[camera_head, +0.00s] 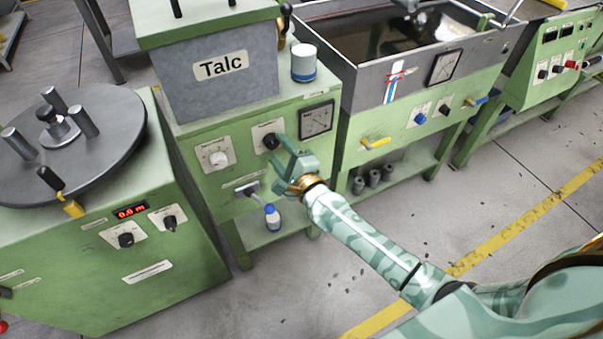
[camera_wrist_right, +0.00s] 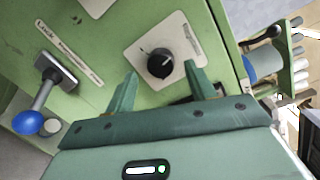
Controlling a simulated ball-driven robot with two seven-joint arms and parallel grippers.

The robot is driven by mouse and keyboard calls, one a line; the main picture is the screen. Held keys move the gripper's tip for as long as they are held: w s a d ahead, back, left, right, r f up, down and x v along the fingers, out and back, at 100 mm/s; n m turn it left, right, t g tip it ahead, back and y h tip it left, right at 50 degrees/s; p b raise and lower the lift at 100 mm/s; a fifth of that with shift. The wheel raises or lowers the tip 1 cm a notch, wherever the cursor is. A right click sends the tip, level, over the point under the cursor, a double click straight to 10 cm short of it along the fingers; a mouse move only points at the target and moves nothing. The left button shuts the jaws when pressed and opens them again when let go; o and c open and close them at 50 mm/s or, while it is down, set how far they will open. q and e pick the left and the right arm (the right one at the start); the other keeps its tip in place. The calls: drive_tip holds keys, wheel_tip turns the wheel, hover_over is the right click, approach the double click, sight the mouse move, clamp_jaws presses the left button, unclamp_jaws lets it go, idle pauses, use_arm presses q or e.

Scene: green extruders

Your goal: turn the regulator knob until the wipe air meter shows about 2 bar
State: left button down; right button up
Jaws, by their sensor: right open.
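A black round knob (camera_head: 270,140) on a pale plate sits on the green front below the Talc hopper; its label is too small to read. My right gripper (camera_head: 287,150) is open in front of the knob. In the right wrist view the knob (camera_wrist_right: 160,63) lies between the two fingertips (camera_wrist_right: 161,72), with visible gaps on both sides, and its white mark points up and right. Whether the fingertips reach its depth, I cannot tell. My left gripper is not in view.
A white dial (camera_head: 217,158) is left of the knob. A grey lever (camera_wrist_right: 45,95) with a blue ball end is nearby. A water tank (camera_head: 400,35) with another meter (camera_head: 444,67) stands to the right, and a machine with a turntable (camera_head: 100,150) to the left.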

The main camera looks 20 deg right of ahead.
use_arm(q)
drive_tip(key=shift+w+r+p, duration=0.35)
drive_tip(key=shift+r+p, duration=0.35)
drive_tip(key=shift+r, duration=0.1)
use_arm(e)
drive_tip(key=s+d, duration=0.1)
drive_tip(key=s, duration=1.3)
drive_tip(key=shift+d+r, duration=0.15)
drive_tip(key=shift+d, duration=0.25)
drive_tip(key=shift+w, duration=0.1)
